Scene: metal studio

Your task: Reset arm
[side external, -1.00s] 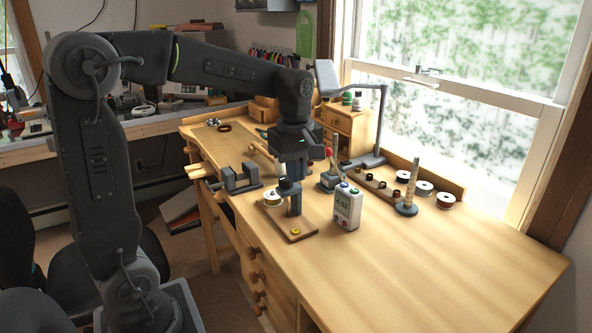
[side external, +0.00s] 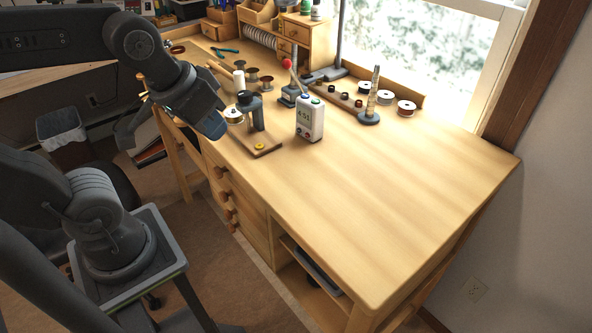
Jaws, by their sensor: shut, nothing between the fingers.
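My gripper (side external: 208,122) hangs at the left front edge of the wooden workbench (side external: 400,200), at the end of my bent arm. Its blue-grey fingers are shut with nothing held between them. They point down and toward the camera, so they look short. In the picture it is left of a small stand (side external: 257,120) on a wooden base and overlaps part of the bench edge behind it. I cannot tell its exact height above the bench.
Spools (side external: 406,108) and a ring post (side external: 371,100) are near the window. A small drawer cabinet (side external: 303,35) is at the back. The bench's right half is clear. A bin (side external: 62,135) stands on the floor.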

